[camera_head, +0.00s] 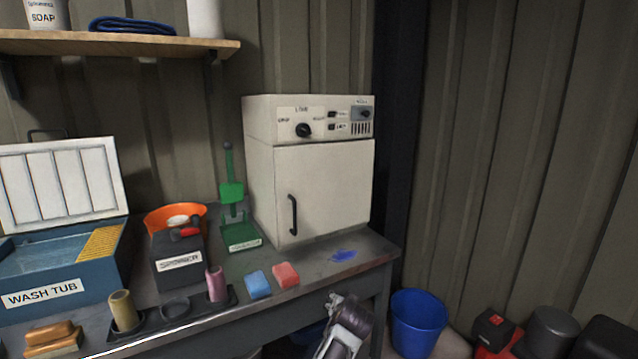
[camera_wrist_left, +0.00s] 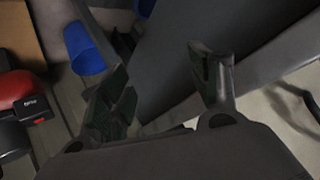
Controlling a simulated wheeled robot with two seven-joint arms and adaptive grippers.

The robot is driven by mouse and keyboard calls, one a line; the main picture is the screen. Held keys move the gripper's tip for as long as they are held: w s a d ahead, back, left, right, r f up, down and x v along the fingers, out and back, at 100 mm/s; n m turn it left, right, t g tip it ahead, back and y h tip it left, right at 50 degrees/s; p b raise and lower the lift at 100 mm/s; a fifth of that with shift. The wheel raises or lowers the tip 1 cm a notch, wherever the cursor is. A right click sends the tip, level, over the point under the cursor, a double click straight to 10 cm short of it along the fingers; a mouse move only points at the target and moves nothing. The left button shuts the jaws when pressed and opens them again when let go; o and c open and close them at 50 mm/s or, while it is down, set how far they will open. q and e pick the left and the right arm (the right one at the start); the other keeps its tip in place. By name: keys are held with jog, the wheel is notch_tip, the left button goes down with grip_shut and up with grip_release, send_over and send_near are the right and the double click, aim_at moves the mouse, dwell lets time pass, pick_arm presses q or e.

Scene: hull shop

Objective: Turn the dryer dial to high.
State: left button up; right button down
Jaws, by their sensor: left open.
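The dryer (camera_head: 324,180) is a cream cabinet at the back right of the bench in the head view, with its door shut. Its black round dial (camera_head: 304,130) sits on the upper front panel, with small labels around it that are hard to read. My left gripper (camera_head: 338,303) is low in the head view, at the bench's front right edge, below and apart from the dial. In the left wrist view its two fingers (camera_wrist_left: 160,90) are spread and nothing is between them. The dial is not in the wrist view. My right gripper is in neither view.
The bench (camera_head: 300,262) holds a wash tub (camera_head: 48,290), blue sponge (camera_head: 257,285) and pink sponge (camera_head: 286,275). A green stand (camera_head: 242,236) is left of the dryer. A blue bucket (camera_head: 418,318) stands on the floor right of the bench. Space before the dryer's panel is clear.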

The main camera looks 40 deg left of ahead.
pick_arm(q)
jog(key=w+a+r+n+y, duration=0.2)
jog(key=w+r, duration=0.1)
jog(key=r, duration=0.6)
jog(key=w+a+r+n+y, duration=0.2)
jog(key=r, duration=0.6)
jog(key=w+a+r+n+y, duration=0.1)
jog(key=w+a+r+y, duration=0.15)
jog(key=r, duration=0.65)
notch_tip(320, 180, up, 24)
jog(key=s+a+n+g+y+b, duration=0.1)
jog(key=s+a+n+y, duration=0.1)
jog(key=n, duration=0.3)
jog(key=shift+s+a+f+n+y, duration=0.2)
jog(key=shift+s+n+y, duration=0.2)
jog(key=shift+y, duration=0.25)
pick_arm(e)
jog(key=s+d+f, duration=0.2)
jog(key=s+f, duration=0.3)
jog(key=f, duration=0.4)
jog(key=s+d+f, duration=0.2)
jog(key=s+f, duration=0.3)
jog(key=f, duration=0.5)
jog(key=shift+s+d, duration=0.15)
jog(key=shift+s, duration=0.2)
pick_arm(q)
jog(key=shift+r, duration=0.1)
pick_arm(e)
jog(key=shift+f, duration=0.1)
